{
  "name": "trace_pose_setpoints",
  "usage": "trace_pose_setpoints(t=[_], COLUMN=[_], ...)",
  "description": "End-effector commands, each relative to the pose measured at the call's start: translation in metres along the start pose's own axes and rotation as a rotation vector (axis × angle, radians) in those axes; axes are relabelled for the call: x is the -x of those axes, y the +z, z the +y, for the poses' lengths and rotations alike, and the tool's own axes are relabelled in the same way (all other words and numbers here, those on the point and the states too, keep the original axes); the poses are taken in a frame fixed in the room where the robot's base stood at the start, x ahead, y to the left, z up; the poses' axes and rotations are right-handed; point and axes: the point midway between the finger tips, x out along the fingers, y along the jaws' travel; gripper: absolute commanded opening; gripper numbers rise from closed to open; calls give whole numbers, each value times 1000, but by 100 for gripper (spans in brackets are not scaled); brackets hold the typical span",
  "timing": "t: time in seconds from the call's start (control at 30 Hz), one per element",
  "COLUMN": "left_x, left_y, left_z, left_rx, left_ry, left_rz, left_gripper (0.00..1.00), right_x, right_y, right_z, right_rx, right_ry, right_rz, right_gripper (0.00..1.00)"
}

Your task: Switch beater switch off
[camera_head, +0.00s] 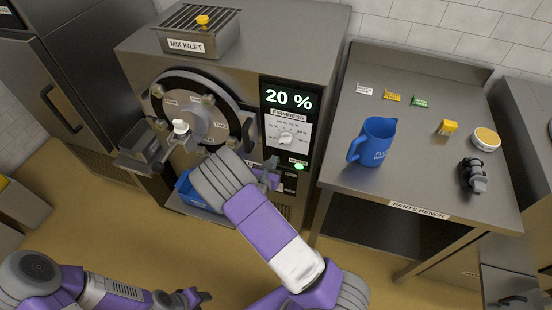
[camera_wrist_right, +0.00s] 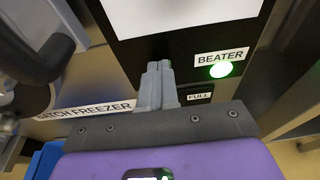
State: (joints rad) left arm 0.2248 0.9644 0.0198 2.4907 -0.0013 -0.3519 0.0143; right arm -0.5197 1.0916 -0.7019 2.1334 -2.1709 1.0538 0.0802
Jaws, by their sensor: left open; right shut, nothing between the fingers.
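In the right wrist view a "BEATER" label (camera_wrist_right: 222,57) sits above a lit green lamp (camera_wrist_right: 221,70); the lamp also glows in the head view (camera_head: 298,166). I cannot make out the beater switch lever itself. My right gripper (camera_wrist_right: 158,68) is shut and empty, its fingertips in front of the panel, left of the lamp. Whether they touch the panel is unclear. In the head view the right gripper (camera_head: 270,172) is partly hidden by its arm. My left gripper (camera_head: 198,297) is open and empty, low over the floor.
A "FULL" label (camera_wrist_right: 199,97) is just below the lamp. A blue container (camera_head: 187,191) is under the freezer front. The parts bench (camera_head: 350,171) at right holds a blue pitcher (camera_head: 376,142) and small parts. Floor (camera_head: 120,225) at front left is clear.

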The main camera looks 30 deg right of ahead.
Motion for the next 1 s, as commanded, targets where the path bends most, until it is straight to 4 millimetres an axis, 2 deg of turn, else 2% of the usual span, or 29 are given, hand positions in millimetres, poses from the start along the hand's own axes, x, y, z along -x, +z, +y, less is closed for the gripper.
trace_pose_setpoints(t=[0.67,0.77,1.0], left_x=[0,1,5], left_y=[0,0,0], left_z=[0,0,2], left_rx=[0,0,0], left_ry=[0,0,0], left_rz=[0,0,0], left_gripper=[43,43,43], right_x=[-9,-4,24], right_y=[2,1,-6], right_z=[0,0,1], right_rx=[-1,0,2], right_ry=[0,0,2], right_rz=[0,1,1], right_gripper=[0,0,0])
